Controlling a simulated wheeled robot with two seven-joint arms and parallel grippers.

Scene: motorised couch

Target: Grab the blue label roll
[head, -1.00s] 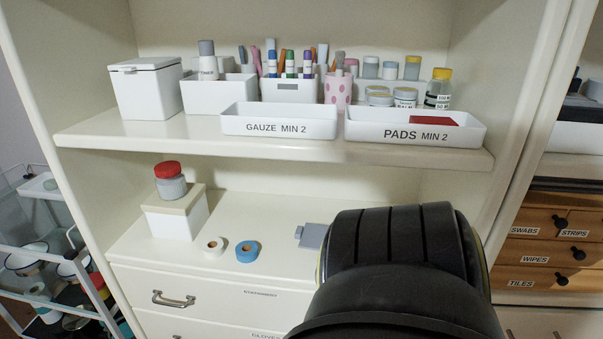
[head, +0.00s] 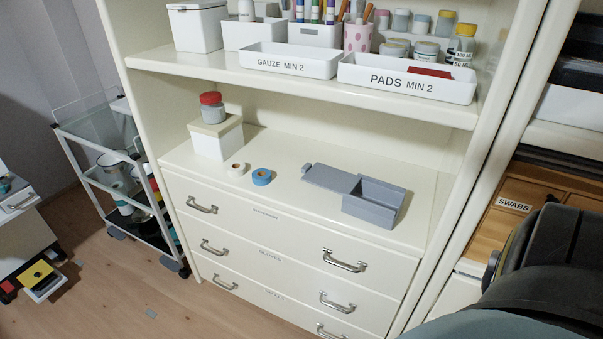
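The blue label roll (head: 262,177) lies on the cream cabinet's counter, near its front edge in the head view. A white roll (head: 237,169) lies just left of it, a small gap apart. To its right is a grey box (head: 374,199) with an open top and a flat grey lid part (head: 329,177) extending left. Neither of my grippers is in view. A dark part of my own arm fills the lower right corner.
A white box (head: 217,140) with a red-capped jar (head: 212,107) on it stands behind the rolls. The shelf (head: 300,87) above overhangs the counter and carries white trays. Counter around the rolls is clear.

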